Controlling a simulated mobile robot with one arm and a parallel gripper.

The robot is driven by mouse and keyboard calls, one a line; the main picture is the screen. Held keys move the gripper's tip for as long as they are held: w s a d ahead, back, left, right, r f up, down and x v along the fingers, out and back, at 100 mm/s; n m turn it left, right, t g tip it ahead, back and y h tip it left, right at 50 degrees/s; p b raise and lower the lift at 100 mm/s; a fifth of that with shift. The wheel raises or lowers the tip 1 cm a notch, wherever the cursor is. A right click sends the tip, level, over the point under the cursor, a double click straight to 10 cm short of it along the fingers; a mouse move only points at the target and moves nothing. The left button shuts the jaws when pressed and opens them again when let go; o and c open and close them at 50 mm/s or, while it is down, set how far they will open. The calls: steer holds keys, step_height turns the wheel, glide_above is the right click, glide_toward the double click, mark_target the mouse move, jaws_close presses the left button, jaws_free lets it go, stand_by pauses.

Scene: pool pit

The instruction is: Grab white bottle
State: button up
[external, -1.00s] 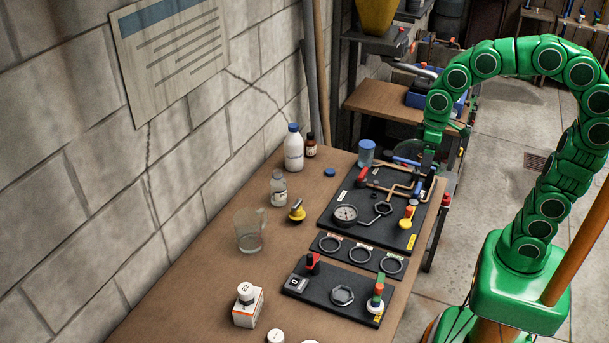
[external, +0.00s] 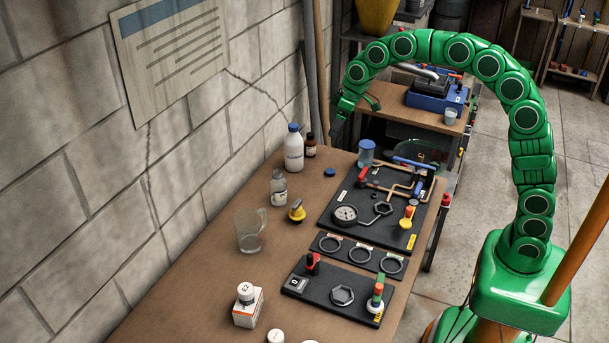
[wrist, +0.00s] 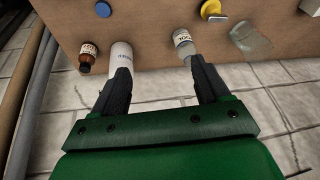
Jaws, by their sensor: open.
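A white bottle (external: 294,150) with a blue cap stands upright at the far left edge of the table, by the block wall. In the wrist view the white bottle (wrist: 121,56) shows just beyond my left finger, which overlaps its lower part. My gripper (wrist: 160,75) is open, with nothing between its fingers. In the external view my gripper (external: 337,122) hangs above the table's far end, to the right of the white bottle and apart from it; its fingers are small and dark there.
A small brown bottle (external: 310,146) stands close beside the white bottle. A clear labelled jar (external: 279,190) and a glass mug (external: 250,232) stand nearer. A blue cap (external: 330,172) lies close by. A black panel (external: 340,214) with pipes fills the table's right side.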

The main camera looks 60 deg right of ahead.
steer(key=t, duration=0.2)
glide_toward(295, 125)
step_height(295, 125, down, 2)
steer(key=w+a, duration=0.1)
steer(key=w, duration=0.1)
steer(key=shift+h, duration=0.3)
steer(key=shift+s+x, duration=0.15)
steer(key=shift+x, duration=1.9)
steer(key=shift+s+x, duration=0.15)
steer(key=shift+x, duration=1.9)
steer(key=shift+f, duration=0.15)
jaws_close()
